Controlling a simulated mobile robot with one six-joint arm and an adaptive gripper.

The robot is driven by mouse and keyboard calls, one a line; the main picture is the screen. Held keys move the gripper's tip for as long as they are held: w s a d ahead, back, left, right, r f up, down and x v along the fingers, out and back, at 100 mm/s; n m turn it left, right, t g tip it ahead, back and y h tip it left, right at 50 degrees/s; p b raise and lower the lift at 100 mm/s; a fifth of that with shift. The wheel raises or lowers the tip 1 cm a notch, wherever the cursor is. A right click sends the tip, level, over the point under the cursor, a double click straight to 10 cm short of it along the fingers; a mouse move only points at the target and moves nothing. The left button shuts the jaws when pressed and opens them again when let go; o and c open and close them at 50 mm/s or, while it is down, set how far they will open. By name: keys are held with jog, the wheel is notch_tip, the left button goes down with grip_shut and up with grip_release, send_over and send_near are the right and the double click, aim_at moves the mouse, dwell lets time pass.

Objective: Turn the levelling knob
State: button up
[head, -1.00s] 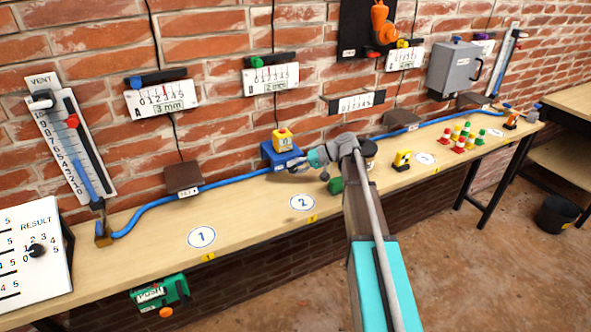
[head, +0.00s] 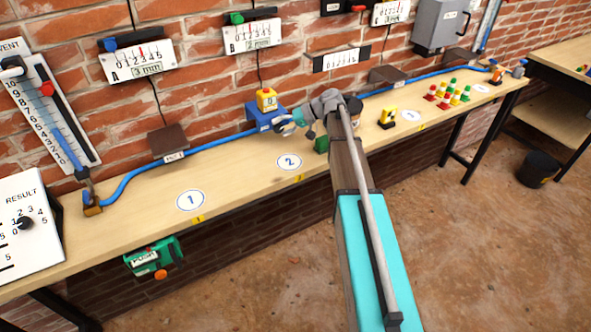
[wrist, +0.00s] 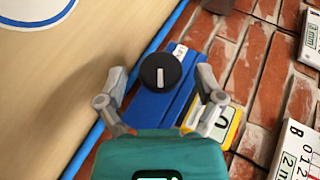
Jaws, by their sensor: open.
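The levelling knob (wrist: 160,71) is a round black knob with a white line, on a blue block (wrist: 173,103). In the head view the blue block (head: 254,119) stands at the back of the bench, with a yellow box (head: 266,99) on top. My gripper (wrist: 161,73) is open, and the knob appears between its spread fingertips in the wrist view. I cannot tell whether either finger touches it. In the head view my gripper (head: 284,123) is beside the block, and the knob cannot be made out there.
A blue hose (head: 128,181) runs along the wall side of the bench (head: 240,170). A green object (head: 321,145) and a yellow device (head: 387,118) stand to the right of my gripper. The bench around circle 1 (head: 191,201) is clear. A bucket (head: 538,169) stands on the floor.

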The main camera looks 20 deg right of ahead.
jog(key=shift+r+h+p, duration=0.2)
jog(key=shift+h+p, duration=0.1)
jog(key=shift+p, duration=0.2)
jog(key=shift+a+r+n+h+p, duration=0.1)
jog(key=shift+n+h+p, duration=0.2)
jog(key=shift+h+p, duration=0.65)
jog(key=h+p, duration=0.2)
jog(key=p, duration=0.1)
jog(key=shift+s+a+n+t+h, duration=0.1)
jog(key=shift+n+t+h, duration=0.15)
jog(key=shift+n+t, duration=0.05)
jog(key=n+t+h+p, duration=0.1)
jog(key=h+p, duration=0.1)
jog(key=h, duration=0.3)
jog(key=shift+a+p, duration=0.2)
jog(key=shift+p, duration=0.15)
jog(key=shift+h, duration=0.4)
jog(key=shift+s+r, duration=0.1)
jog(key=p+v, duration=1.3)
jog(key=v, duration=0.1)
jog(key=s+a+f+m+g+b, duration=0.1)
jog(key=s+f+g+b, duration=0.1)
jog(key=s+f+b, duration=0.4)
jog(key=s+a+f+m+g+h+b, duration=0.1)
jog(key=s+f+b, duration=0.6)
jog(key=s, duration=0.8)
jog(key=shift+s+f+m+g, duration=0.35)
jog(key=shift+f+g, duration=0.15)
jog(key=shift+f, duration=0.65)
